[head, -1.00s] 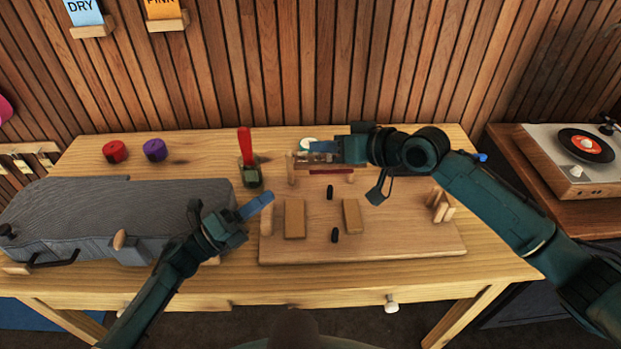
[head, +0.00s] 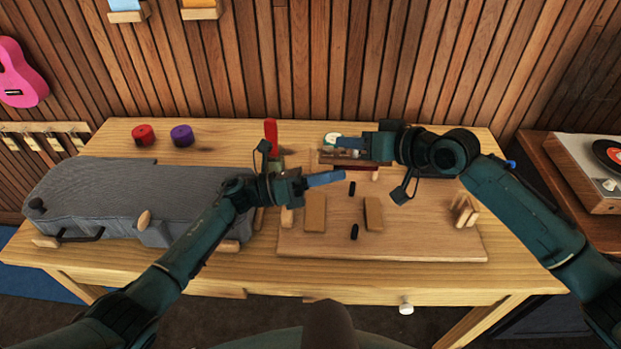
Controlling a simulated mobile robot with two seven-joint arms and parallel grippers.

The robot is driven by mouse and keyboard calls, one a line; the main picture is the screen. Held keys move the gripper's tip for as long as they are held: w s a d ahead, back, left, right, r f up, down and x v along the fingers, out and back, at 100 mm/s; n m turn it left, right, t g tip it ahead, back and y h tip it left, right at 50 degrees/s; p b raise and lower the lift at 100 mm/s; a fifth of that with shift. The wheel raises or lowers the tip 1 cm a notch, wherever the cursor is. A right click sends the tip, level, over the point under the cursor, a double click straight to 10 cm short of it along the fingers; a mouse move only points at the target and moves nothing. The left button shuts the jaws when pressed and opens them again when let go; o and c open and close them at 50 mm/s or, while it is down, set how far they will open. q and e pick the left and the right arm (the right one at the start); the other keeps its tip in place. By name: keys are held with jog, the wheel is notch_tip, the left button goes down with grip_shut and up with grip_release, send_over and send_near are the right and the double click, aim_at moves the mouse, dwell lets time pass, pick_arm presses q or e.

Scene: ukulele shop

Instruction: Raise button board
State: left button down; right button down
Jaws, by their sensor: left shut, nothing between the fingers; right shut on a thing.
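A small wooden board (head: 327,159) with small pieces along it, which I take for the button board, is at the back of the larger wooden work board (head: 400,245). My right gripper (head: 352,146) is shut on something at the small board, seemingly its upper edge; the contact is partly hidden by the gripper. A dark red strip (head: 360,168) shows just below it. My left gripper (head: 340,177) is shut and empty, its blue fingers just in front of and below the small board. I cannot tell whether they touch it.
A grey padded case (head: 130,190) fills the table's left side. A red tool (head: 271,134) stands behind my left gripper. Two wooden blocks (head: 315,212) and black pegs (head: 354,232) lie on the work board. Red (head: 143,135) and purple (head: 181,135) discs sit at the back left.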

pick_arm(q)
jog(key=shift+d+r, duration=0.1)
jog(key=shift+d, duration=0.3)
jog(key=shift+w+a+r, duration=0.1)
jog(key=shift+w+r, duration=0.4)
jog(key=shift+r, duration=0.25)
pick_arm(e)
jog(key=c, duration=1.1)
grip_release()
jog(key=shift+f, duration=0.2)
jog(key=shift+c, duration=0.2)
pick_arm(q)
jog(key=shift+r, duration=0.1)
pick_arm(e)
jog(key=shift+s, duration=0.1)
